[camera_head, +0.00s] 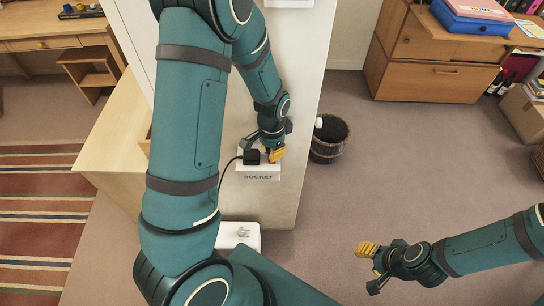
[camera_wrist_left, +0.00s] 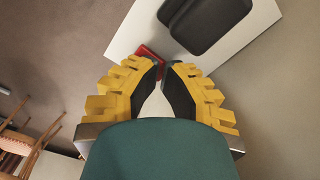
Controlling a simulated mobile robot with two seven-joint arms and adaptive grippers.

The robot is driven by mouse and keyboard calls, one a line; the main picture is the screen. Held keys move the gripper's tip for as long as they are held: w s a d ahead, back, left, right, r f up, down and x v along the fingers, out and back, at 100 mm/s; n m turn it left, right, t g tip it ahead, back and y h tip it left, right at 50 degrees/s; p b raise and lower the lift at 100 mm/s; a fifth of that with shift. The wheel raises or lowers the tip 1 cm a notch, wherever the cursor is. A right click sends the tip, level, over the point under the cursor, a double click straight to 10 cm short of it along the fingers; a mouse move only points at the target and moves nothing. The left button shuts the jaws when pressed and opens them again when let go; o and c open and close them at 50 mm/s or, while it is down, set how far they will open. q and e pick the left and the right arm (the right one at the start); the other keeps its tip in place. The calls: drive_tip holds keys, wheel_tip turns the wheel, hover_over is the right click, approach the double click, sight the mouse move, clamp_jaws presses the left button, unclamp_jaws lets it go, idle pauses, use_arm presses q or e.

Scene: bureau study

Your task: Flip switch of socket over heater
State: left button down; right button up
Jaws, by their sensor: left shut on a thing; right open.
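The white socket (camera_head: 262,172), labelled SOCKET, is on the white panel in the middle of the head view. A black plug (camera_head: 251,157) with a cable sits in its left part. The red switch (camera_wrist_left: 150,55) shows at the fingertips in the left wrist view. My left gripper (camera_head: 275,153) reaches down to the socket's right part, its yellow fingers shut at the switch with a narrow gap between the tips. The fingers partly hide the switch. A white unit (camera_head: 240,235), seemingly the heater, is below the socket, partly behind my arm. My right gripper (camera_head: 368,265) is open and empty, over the floor.
A wicker basket (camera_head: 329,143) stands right of the panel. A wooden cabinet (camera_head: 430,70) is at the back right, with a cardboard box (camera_head: 525,112) nearby. A wooden desk (camera_head: 45,38) is at the back left. The carpeted floor between basket and right arm is clear.

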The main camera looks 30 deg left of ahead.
use_arm(q)
drive_tip(key=shift+r+p, duration=2.85)
drive_tip(key=shift+r, duration=0.6)
drive_tip(key=s+d+f+n+h, duration=0.1)
drive_tip(key=s+d+f+n, duration=0.1)
drive_tip(key=d, duration=0.3)
drive_tip(key=s+d+f+n+t+h, duration=0.1)
drive_tip(key=s+d+f+n, duration=0.2)
drive_tip(key=s+d+f, duration=0.1)
drive_tip(key=s+d+f+n+h, duration=0.1)
drive_tip(key=s+d+f+n, duration=0.1)
drive_tip(key=d, duration=0.6)
wheel_tip(320, 180, down, 2)
drive_tip(key=shift+s+d+f+t+h, duration=0.25)
drive_tip(key=shift+s+t+h, duration=0.15)
drive_tip(key=shift+s, duration=0.4)
